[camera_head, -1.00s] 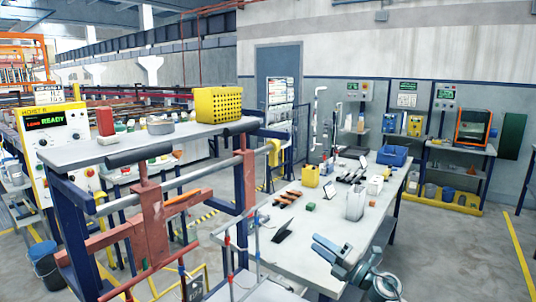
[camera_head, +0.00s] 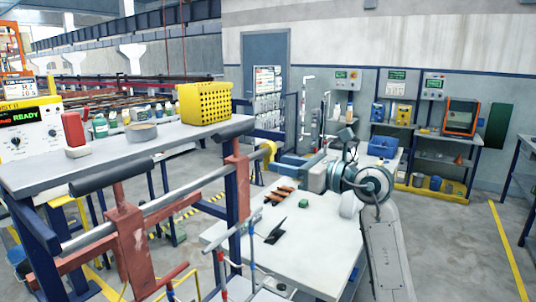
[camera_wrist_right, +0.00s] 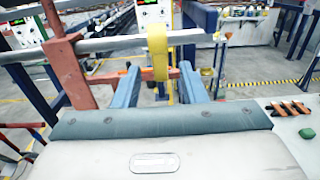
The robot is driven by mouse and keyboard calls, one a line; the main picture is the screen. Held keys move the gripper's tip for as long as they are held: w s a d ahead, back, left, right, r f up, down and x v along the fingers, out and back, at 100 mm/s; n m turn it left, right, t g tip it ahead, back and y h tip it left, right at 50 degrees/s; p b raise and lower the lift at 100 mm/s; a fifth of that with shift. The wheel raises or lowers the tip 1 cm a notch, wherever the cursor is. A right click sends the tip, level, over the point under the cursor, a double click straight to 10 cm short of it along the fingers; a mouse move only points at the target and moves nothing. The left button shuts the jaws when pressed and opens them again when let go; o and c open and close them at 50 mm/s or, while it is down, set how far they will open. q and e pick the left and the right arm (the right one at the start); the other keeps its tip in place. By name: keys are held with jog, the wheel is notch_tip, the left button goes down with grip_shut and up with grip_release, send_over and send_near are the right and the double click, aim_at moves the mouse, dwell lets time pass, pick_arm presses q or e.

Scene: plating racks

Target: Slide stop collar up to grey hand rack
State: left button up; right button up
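The stop collar appears to be the yellow band (camera_head: 268,153) around the grey rail (camera_head: 170,205), near the rail's right end. In the wrist view the yellow band (camera_wrist_right: 157,50) stands upright on the rail (camera_wrist_right: 110,44), between my two blue-grey fingers. My right gripper (camera_head: 279,164) is open, its fingers pointing at the collar from the right; it also shows in the wrist view (camera_wrist_right: 159,72). I cannot tell whether a finger touches the collar. Rust-red hanger parts (camera_head: 237,190) cross the rail left of the collar. I cannot single out a grey hand rack with certainty. My left gripper is not in view.
A grey shelf (camera_head: 40,180) above the rail carries a yellow perforated box (camera_head: 205,103), a red object and a round tin. A white table (camera_head: 300,255) below my right arm holds orange-brown pieces, a green block and a black stand. Blue posts flank the rail.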

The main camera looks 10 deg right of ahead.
aim_at(268, 161)
jog(key=p+x, duration=0.1)
jog(key=x, duration=0.2)
jog(key=shift+w+a+r, duration=0.1)
jog(key=shift+w+a, duration=0.15)
jog(key=shift+w+a+p, duration=0.3)
jog(key=shift+w+a, duration=0.1)
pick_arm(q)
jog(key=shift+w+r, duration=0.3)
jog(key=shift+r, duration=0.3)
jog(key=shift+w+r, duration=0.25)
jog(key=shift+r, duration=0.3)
pick_arm(e)
jog(key=shift+c, duration=0.9)
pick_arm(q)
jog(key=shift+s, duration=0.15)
pick_arm(e)
grip_shut()
